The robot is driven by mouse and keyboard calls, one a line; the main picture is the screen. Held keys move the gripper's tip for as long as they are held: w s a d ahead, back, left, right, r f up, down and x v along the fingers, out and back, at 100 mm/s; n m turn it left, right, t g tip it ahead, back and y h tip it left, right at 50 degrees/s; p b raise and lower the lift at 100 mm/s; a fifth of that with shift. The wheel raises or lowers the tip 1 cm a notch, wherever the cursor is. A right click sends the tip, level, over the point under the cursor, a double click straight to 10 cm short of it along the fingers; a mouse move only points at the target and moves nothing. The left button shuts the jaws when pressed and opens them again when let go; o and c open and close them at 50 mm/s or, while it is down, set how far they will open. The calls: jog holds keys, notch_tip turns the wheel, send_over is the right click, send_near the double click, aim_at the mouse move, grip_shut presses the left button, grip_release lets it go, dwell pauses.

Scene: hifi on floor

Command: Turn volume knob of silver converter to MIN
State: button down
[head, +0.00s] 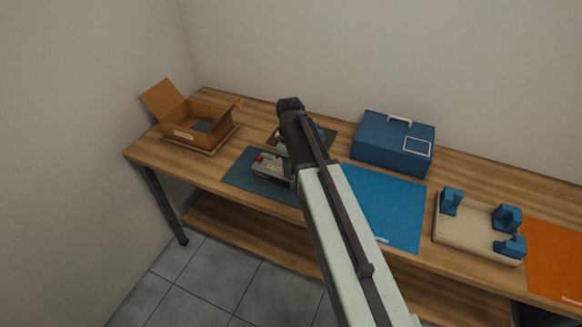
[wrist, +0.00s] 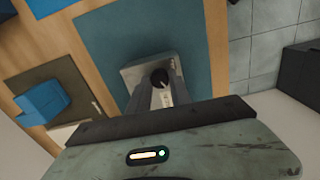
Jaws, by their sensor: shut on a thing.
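The silver converter (head: 268,166) is a small grey box on the dark teal mat, with a red spot on its left part. My arm hides its right side in the head view. In the wrist view, the converter (wrist: 135,72) lies under my gripper (wrist: 160,84), with a round black knob (wrist: 160,76) between the fingertips. My gripper is shut on the knob. The knob's pointer and any MIN mark are too small or hidden to read.
An open cardboard box (head: 190,122) stands at the left end of the wooden table (head: 150,148). A blue case (head: 393,143) stands at the back. A blue mat (head: 385,205) and a beige tray (head: 470,236) with blue blocks lie to the right, beside an orange mat (head: 555,262).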

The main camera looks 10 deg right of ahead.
jog(key=shift+n, duration=0.4)
jog(key=c, duration=1.2)
grip_release()
jog(key=shift+o, duration=0.2)
notch_tip(320, 180, up, 8)
jog(key=p, duration=0.8)
jog(key=shift+f, duration=0.1)
